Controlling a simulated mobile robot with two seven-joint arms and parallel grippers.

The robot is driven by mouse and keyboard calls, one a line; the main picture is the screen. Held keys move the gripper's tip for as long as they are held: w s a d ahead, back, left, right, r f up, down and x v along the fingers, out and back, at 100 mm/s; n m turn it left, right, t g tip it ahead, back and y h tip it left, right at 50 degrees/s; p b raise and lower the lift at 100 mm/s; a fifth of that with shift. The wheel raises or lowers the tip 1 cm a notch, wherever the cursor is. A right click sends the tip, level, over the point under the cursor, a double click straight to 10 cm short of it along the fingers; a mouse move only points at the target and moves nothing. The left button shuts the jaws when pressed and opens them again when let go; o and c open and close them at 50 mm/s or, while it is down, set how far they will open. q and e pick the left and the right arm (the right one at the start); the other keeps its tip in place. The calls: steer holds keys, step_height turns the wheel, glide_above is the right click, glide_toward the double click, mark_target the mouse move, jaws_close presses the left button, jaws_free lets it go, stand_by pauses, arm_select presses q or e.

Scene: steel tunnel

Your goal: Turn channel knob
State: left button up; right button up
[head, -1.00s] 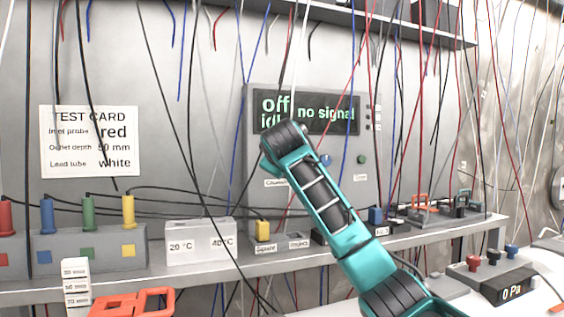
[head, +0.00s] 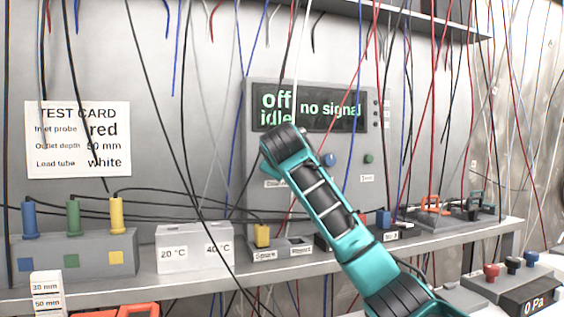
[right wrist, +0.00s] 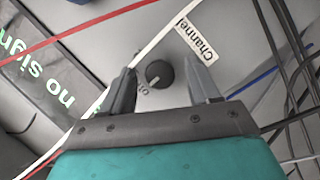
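The channel knob (right wrist: 159,74) is a small dark round knob with a pale pointer line. In the right wrist view it sits on the grey panel beside a white "Channel" label (right wrist: 196,40). My right gripper (right wrist: 160,69) is open, one finger on each side of the knob, with visible gaps. I cannot tell how far the fingertips are from the panel. In the head view my teal right arm hides the knob and this gripper. The panel's screen (head: 310,108) reads "off", "idle" and "no signal". My left gripper is not in view.
Many thin hanging wires cross the panel's front, and a white one (right wrist: 150,45) passes near the knob in the wrist view. A shelf (head: 150,285) with boxes runs below.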

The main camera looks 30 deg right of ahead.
steer(key=c, duration=1)
steer(key=shift+m, duration=0.3)
steer(key=shift+d+r+m+y, duration=0.15)
steer(key=shift+m+y, duration=1.65)
steer(key=shift+m, duration=0.7)
steer(key=o, duration=1)
steer(key=shift+o, duration=0.2)
steer(key=shift+s, duration=0.1)
